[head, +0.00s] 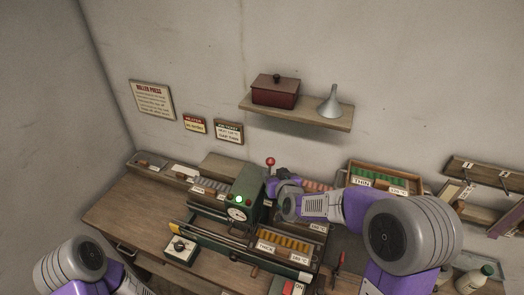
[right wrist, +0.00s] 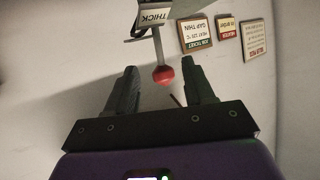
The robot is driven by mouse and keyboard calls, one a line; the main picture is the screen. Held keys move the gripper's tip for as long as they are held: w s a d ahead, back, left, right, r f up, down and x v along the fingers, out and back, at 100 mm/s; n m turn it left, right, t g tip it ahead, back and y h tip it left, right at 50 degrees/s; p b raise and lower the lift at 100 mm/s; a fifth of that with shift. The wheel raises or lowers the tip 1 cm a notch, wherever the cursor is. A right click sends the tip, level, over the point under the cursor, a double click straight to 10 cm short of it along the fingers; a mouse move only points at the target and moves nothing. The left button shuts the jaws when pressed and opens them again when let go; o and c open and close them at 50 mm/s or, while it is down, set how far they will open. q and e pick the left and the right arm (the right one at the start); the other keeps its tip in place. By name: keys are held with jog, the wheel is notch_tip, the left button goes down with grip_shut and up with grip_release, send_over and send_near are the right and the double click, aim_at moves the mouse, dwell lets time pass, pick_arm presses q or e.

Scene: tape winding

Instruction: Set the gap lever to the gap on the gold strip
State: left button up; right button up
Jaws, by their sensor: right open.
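The gap lever (head: 270,163) stands up from the green press (head: 240,212) and ends in a red knob. In the right wrist view the red knob (right wrist: 163,75) hangs on a thin rod between my open fingertips (right wrist: 160,82), with no clear contact. A plate (right wrist: 154,15) reading THICK, upside down, is by the lever. In the head view my right gripper (head: 275,184) is just below the knob, partly hidden by its arm. Gold strips (head: 284,240) lie in a tray whose labels (head: 265,247) read THICK and 180 °C. My left gripper is out of view.
The job ticket (right wrist: 197,34) reads 225 °C, GAP THIN. A tray of green strips (head: 376,178) labelled THIN stands behind my right arm. A shelf (head: 300,112) holds a red box (head: 276,92) and a funnel (head: 330,102).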

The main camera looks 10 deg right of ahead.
aim_at(270, 167)
jog(key=shift+w+r, duration=0.2)
jog(key=shift+w, duration=0.05)
jog(key=shift+s+r, duration=0.1)
jog(key=shift+s, duration=0.05)
jog(key=x, duration=0.4)
jog(key=shift+p, duration=0.3)
jog(key=shift+w+f, duration=0.3)
jog(key=shift+w, duration=0.2)
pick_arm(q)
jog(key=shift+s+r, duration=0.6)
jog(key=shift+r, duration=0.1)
pick_arm(e)
jog(key=shift+w, duration=0.15)
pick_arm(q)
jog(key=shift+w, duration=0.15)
pick_arm(e)
jog(key=shift+w+f, duration=0.15)
jog(key=shift+w, duration=0.05)
